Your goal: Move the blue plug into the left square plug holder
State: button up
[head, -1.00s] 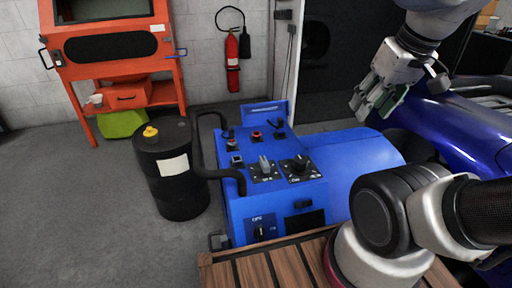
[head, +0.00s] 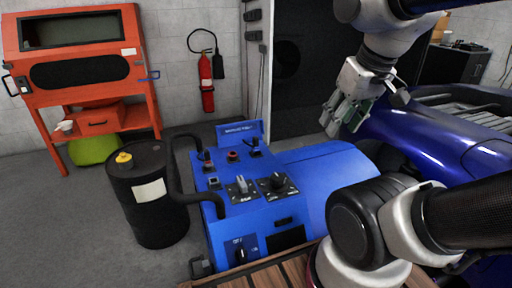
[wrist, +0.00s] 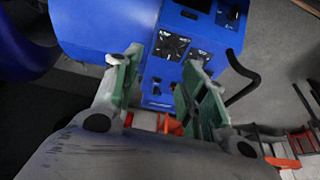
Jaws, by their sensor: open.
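My gripper (head: 340,115) hangs above and right of the blue console (head: 318,182) in the head view, with its green-padded fingers apart and nothing between them. In the wrist view my gripper (wrist: 160,65) is open, and the blue console (wrist: 110,25) lies beyond the fingertips. The console's top carries two dark square plates with knob-like fittings, a left plate (head: 241,189) and a right plate (head: 277,185). Small red and black fittings sit behind them. I cannot pick out the blue plug, or tell which fitting is the left square plug holder.
A black drum (head: 147,205) with a yellow cap stands left of the console, and a black hose (head: 178,194) runs beside it. A blue car (head: 445,150) is at the right. An orange cabinet (head: 85,70) stands at the back left. Grey floor is clear at the left.

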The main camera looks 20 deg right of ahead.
jog(key=shift+c, duration=0.4)
jog(key=g, duration=0.4)
send_over(256, 137)
jog(key=f, duration=1.6)
jog(key=shift+s, duration=0.25)
jog(key=shift+w+f, duration=0.1)
jog(key=shift+w, duration=0.1)
jog(key=shift+f, duration=4.35)
